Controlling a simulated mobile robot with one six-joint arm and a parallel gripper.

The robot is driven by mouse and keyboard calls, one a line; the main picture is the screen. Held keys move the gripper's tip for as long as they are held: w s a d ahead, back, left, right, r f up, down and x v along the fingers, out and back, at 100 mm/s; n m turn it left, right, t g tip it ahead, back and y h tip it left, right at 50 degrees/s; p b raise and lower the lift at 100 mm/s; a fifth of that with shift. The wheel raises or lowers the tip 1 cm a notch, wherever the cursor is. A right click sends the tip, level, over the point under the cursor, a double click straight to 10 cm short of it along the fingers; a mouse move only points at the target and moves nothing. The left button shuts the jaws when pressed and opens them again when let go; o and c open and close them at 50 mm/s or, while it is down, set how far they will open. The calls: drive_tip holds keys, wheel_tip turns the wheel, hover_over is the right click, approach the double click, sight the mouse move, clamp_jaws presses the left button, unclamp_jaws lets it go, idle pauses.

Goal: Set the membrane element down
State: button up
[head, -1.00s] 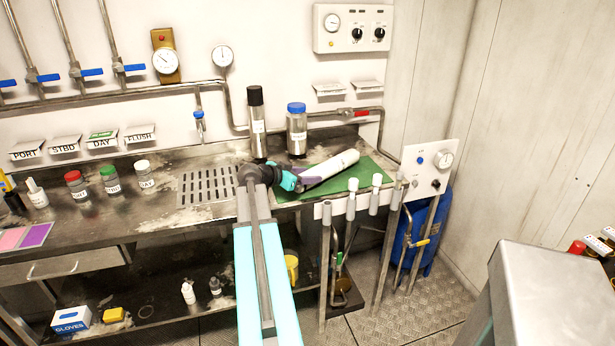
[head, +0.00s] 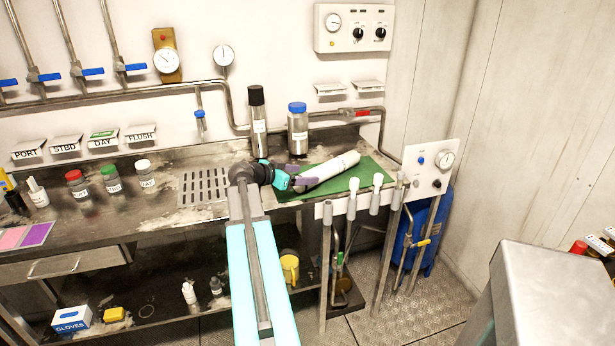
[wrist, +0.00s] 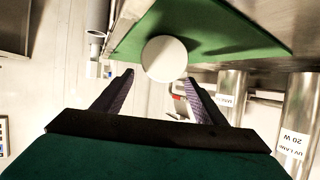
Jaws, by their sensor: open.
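The membrane element (head: 331,170), a white cylinder, lies on the green mat (head: 363,186) on the bench. In the wrist view, its round white end (wrist: 164,58) faces the camera against the green mat (wrist: 225,28). My gripper (head: 304,178) is at the near left end of the element. In the wrist view my gripper (wrist: 160,97) has its two purple-grey fingers spread wide, with the element's end beyond and between them. The fingers look clear of the element, though the exact gap is hard to tell.
A dark-topped cylinder (head: 258,125) and a blue-capped canister (head: 297,130) stand behind the mat. Pipes with white caps (head: 353,186) rise at the bench's front edge. A slotted drain plate (head: 203,186) lies to the left. Capped bottles (head: 110,180) stand farther left.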

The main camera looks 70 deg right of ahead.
drive_tip(key=b+v, duration=0.1)
drive_tip(key=v, duration=0.7)
drive_tip(key=shift+w+a+r, duration=0.1)
drive_tip(key=shift+w+a, duration=0.1)
drive_tip(key=shift+a, duration=0.15)
